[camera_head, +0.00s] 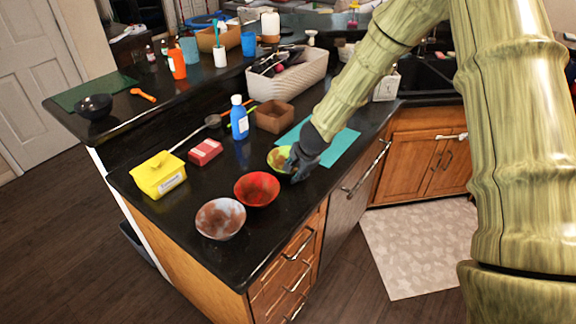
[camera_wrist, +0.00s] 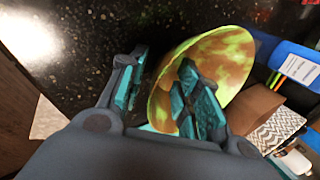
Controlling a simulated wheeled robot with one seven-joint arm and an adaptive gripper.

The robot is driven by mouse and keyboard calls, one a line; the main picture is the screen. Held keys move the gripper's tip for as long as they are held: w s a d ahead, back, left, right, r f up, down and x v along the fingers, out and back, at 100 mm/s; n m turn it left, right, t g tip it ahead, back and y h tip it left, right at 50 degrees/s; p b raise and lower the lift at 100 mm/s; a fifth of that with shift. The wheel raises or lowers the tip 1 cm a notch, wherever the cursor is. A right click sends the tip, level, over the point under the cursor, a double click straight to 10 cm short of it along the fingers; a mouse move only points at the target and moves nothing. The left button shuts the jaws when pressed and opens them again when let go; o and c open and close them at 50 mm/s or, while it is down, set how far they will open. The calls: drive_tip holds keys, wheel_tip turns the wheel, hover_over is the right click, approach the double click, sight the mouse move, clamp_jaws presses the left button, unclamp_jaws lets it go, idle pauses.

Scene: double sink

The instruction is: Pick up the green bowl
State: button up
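In the wrist view the bowl (camera_wrist: 228,58) fills the upper middle. My gripper (camera_head: 293,164) is at the bowl's right side, partly covering it. In the wrist view my gripper (camera_wrist: 163,70) is open, with one finger outside the bowl's wall and the other over its inside. A gap shows between the fingers, and I cannot tell whether either touches the wall.
The red bowl (camera_head: 257,189) and a whitish-brown bowl (camera_head: 220,218) stand to the left, near the counter's front edge. A brown box (camera_head: 274,117), a blue bottle (camera_head: 239,120) and the teal mat (camera_head: 338,146) are close behind. A yellow container (camera_head: 158,175) lies farther left.

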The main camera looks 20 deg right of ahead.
clamp_jaws()
drive_tip(key=shift+r, duration=0.1)
